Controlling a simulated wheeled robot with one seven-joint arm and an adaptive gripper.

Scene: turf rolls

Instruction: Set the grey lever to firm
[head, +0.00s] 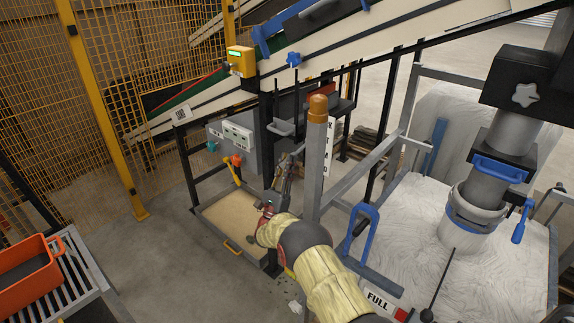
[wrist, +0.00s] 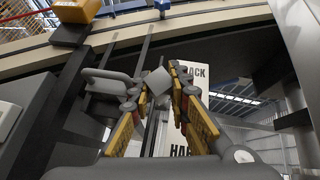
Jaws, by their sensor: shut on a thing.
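My gripper (wrist: 160,82) is shut on a light grey block, the end of the grey lever (wrist: 156,79), in front of a white label plate (wrist: 194,75). The plate shows "ACK" at its top and "HA" lower down; my fingers cover the rest, so I cannot read which mark the lever stands at. In the head view my gripper (head: 290,160) reaches up beside the dark post, and the lever is too small to make out there. The plate (head: 329,148) shows edge-on behind the orange-capped post.
An orange-capped grey post (head: 318,130) stands close right of my gripper. A grey loop handle (wrist: 108,82) and dark rods (wrist: 147,45) are close left of it. A grey control box (head: 231,134) is left, and a sloping conveyor (head: 340,45) runs above.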

